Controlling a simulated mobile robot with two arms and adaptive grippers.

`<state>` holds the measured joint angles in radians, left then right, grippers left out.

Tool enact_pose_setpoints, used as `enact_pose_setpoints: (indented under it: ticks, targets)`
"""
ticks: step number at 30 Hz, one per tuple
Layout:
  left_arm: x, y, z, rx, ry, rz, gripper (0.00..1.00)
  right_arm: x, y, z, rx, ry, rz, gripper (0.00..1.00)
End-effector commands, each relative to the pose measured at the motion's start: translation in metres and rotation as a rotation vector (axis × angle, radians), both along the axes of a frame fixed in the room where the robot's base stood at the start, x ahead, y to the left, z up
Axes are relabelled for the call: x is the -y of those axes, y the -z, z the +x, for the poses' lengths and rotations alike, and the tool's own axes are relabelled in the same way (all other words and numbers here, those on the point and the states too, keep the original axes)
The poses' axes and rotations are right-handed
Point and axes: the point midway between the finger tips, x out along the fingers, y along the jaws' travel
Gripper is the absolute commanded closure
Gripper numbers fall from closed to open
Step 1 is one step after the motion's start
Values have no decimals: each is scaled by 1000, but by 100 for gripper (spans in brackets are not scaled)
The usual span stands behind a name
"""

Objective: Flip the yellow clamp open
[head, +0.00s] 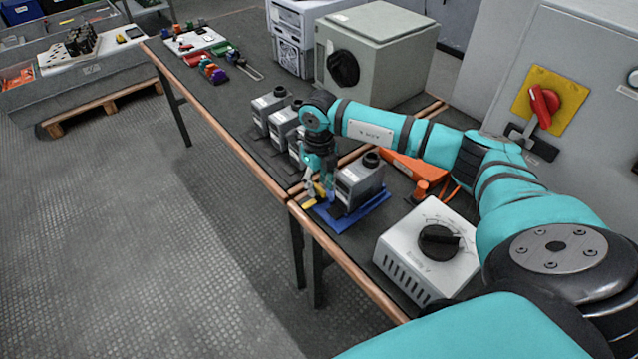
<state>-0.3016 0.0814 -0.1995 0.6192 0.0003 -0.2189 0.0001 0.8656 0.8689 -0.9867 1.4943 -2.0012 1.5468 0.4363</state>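The yellow clamp (309,203) shows as small yellow parts at the left end of a blue base plate (360,213), near the table's front edge. A grey capacitor block (360,184) with a black round top stands on this plate, just right of the clamp. My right gripper (319,190) points down at the clamp, with its fingertips right beside or on it. The fingers are small and partly cover the clamp, so I cannot tell whether they touch it or are open. My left gripper is not in view.
More grey blocks (269,112) stand in a row behind the gripper. A white dial box (428,252) sits at the front right, and an orange device (413,170) lies behind the plate. A grey-green cabinet (376,55) stands at the back. The floor at left is clear.

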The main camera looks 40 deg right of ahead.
Motion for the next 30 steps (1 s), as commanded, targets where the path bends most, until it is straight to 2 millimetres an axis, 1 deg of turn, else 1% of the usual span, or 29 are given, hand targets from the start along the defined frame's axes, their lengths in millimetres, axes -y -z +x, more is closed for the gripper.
enact_pose_setpoints:
  ticks: [5,9,12,15,18,21,30]
  targets:
    - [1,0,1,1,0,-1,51,1,-33,2,7,0,-1,65]
    - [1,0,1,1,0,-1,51,1,-64,2,8,0,0,65]
    - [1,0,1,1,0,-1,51,1,-84,2,7,2,-1,65]
    - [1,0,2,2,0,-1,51,1,-99,1,5,1,-1,65]
    - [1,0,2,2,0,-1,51,1,-108,1,4,1,-1,65]
    - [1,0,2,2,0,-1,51,1,-114,1,3,2,-1,65]
    - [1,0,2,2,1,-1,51,1,-115,1,3,2,-1,65]
